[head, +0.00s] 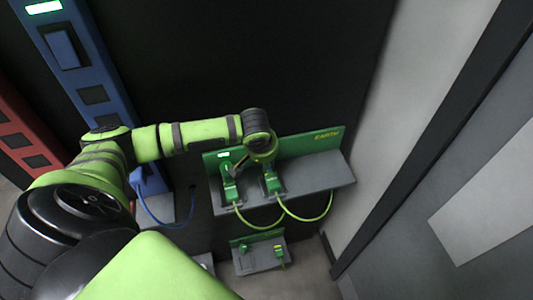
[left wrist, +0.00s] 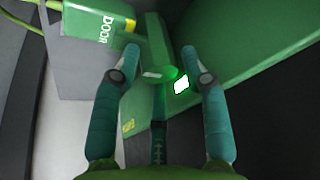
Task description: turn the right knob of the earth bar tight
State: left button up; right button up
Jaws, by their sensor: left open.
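The earth bar (head: 318,142) is a green back panel lettered EARTH above a grey shelf. A left green clamp (head: 230,188) and a right green clamp (head: 270,182) stand on it, each with a yellow-green cable. My left gripper (head: 240,166) is over the bar, close to the clamps. In the left wrist view my left gripper (left wrist: 155,62) has its fingers apart, either side of a green upright part (left wrist: 155,50), which looks like the right knob. I cannot tell whether they touch it. A lit white indicator (left wrist: 181,84) shows by the right finger. My right gripper is not in view.
A green block lettered DOOR (left wrist: 98,22) stands close to the left finger. A smaller grey and green unit (head: 260,258) sits below the bar. A blue post (head: 75,62) and a red post (head: 18,130) stand left. A pale wall (head: 405,130) bounds the right.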

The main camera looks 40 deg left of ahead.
pick_arm(q)
jog(key=v, duration=1.2)
jog(key=shift+s, duration=0.1)
